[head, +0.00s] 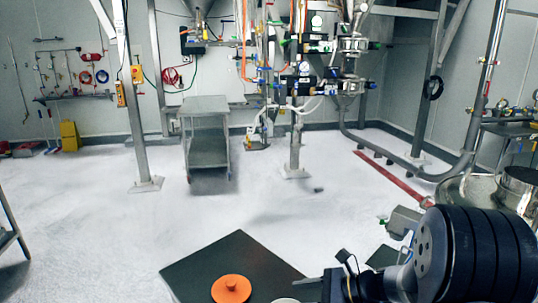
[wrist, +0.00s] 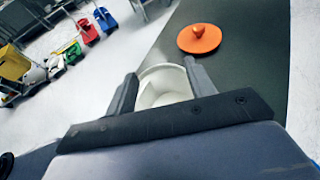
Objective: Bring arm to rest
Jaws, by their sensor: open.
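My gripper (wrist: 161,72) is open, its two dark fingers spread apart in the wrist view. A white round container (wrist: 163,84) with an open top shows between and beyond the fingers; I cannot tell how far below them it is. Its lower part is hidden by the gripper body. In the head view only a bit of a pale rim (head: 285,300) shows at the bottom edge. My arm (head: 470,255) reaches in from the lower right of the head view, and the gripper's fingertips are not clear there.
An orange lid with a knob (head: 231,289) lies on the dark tabletop (head: 235,252), apart from the gripper; it also shows in the wrist view (wrist: 199,39). A metal cart (head: 206,130), pipework and steel vessels (head: 470,192) stand farther off. The pale floor between is mostly clear.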

